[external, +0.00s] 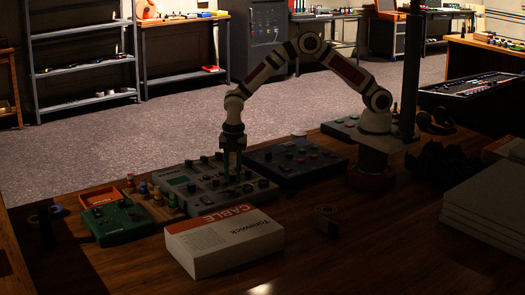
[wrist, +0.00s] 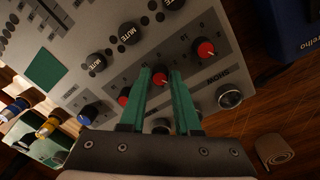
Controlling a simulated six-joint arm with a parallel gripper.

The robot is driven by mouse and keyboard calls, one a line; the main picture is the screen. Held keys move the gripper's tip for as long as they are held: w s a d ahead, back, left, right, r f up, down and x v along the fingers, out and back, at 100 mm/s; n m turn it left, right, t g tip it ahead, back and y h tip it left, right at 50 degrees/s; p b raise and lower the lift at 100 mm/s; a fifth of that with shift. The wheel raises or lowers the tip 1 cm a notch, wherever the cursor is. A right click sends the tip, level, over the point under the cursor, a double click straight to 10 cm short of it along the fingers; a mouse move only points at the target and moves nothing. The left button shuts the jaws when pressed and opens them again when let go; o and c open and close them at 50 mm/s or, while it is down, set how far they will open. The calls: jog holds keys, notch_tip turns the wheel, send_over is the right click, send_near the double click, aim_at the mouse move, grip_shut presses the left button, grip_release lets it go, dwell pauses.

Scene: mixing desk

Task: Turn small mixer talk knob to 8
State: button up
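The small grey mixer (external: 205,187) lies on the wooden desk, and its panel (wrist: 190,82) fills much of the wrist view. My gripper (external: 232,178) points down over it. In the wrist view, the green fingers of my gripper (wrist: 160,72) stand on either side of a red-capped knob (wrist: 160,77). The gap looks about as wide as the knob; I cannot tell whether the fingers touch it. Two more red knobs (wrist: 204,48) (wrist: 124,98) and a blue knob (wrist: 87,114) lie in the same row. The talk label and the scale numbers are not readable.
Black mute buttons (wrist: 129,33) lie beyond the knob row. A blue panel (external: 297,158) stands right of the mixer, and a green device (external: 118,221) stands left. A white cable box (external: 223,243) lies in front.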

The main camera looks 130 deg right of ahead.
grip_shut()
jog(key=shift+m, duration=0.4)
jog(key=m, duration=1)
jog(key=shift+w, duration=0.1)
jog(key=m, duration=0.6)
jog(key=shift+m, duration=0.4)
jog(key=m, duration=0.6)
jog(key=shift+d+g, duration=0.1)
jog(key=shift+g, duration=0.2)
jog(key=shift+o, duration=2.4)
grip_release()
